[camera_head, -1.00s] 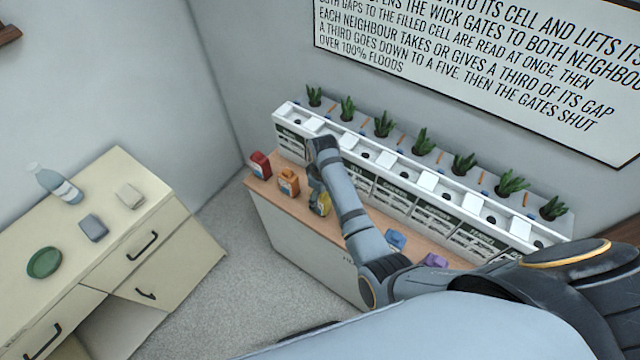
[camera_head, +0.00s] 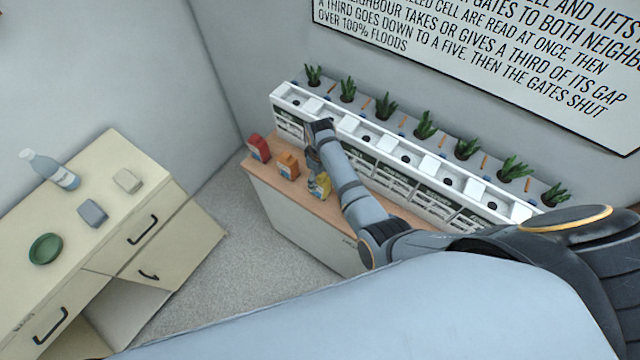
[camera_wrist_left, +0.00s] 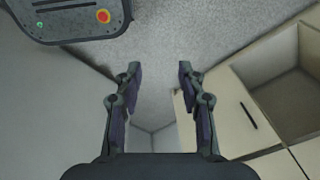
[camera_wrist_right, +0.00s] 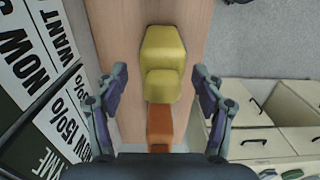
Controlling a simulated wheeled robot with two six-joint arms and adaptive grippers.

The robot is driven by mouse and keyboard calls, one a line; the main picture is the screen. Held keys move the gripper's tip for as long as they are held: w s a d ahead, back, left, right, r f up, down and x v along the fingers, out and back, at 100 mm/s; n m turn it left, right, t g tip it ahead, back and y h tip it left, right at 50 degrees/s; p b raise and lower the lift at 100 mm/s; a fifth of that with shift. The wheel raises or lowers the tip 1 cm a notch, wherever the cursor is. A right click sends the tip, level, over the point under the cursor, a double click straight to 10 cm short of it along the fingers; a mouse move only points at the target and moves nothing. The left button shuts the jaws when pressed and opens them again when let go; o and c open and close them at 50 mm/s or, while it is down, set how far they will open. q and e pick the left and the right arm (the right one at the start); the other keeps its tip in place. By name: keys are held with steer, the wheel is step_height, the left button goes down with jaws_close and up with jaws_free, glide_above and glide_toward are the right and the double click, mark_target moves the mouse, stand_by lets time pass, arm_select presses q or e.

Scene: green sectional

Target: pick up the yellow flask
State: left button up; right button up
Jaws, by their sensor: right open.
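The yellow flask (camera_head: 320,186) stands on the wooden counter, partly hidden by my right arm in the head view. The right wrist view shows it (camera_wrist_right: 163,52) from above, with a wide body and a smaller block-like part nearer the camera. My right gripper (camera_wrist_right: 160,78) is open and empty, with one finger on each side of the flask in that view and gaps on both sides. My left gripper (camera_wrist_left: 159,70) is open and empty over the floor.
An orange flask (camera_head: 287,165) and a red one (camera_head: 258,147) stand left of the yellow flask. A white planter row (camera_head: 407,158) with signs runs behind the counter. A cream cabinet (camera_head: 110,160) at left holds a bottle and small items.

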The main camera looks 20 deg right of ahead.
step_height(320, 180, down, 4)
steer(key=b, duration=0.3)
steer(key=shift+s+a, duration=0.1)
steer(key=shift+s, duration=0.05)
steer(key=shift+r, duration=0.15)
steer(key=c, duration=1.3)
arm_select(q)
steer(key=f, duration=0.1)
steer(key=s+f, duration=0.1)
steer(key=f, duration=0.1)
steer(key=shift+s, duration=0.1)
arm_select(e)
steer(key=shift+c, duration=0.5)
arm_select(q)
steer(key=shift+r, duration=0.1)
arm_select(e)
steer(key=shift+r, duration=0.2)
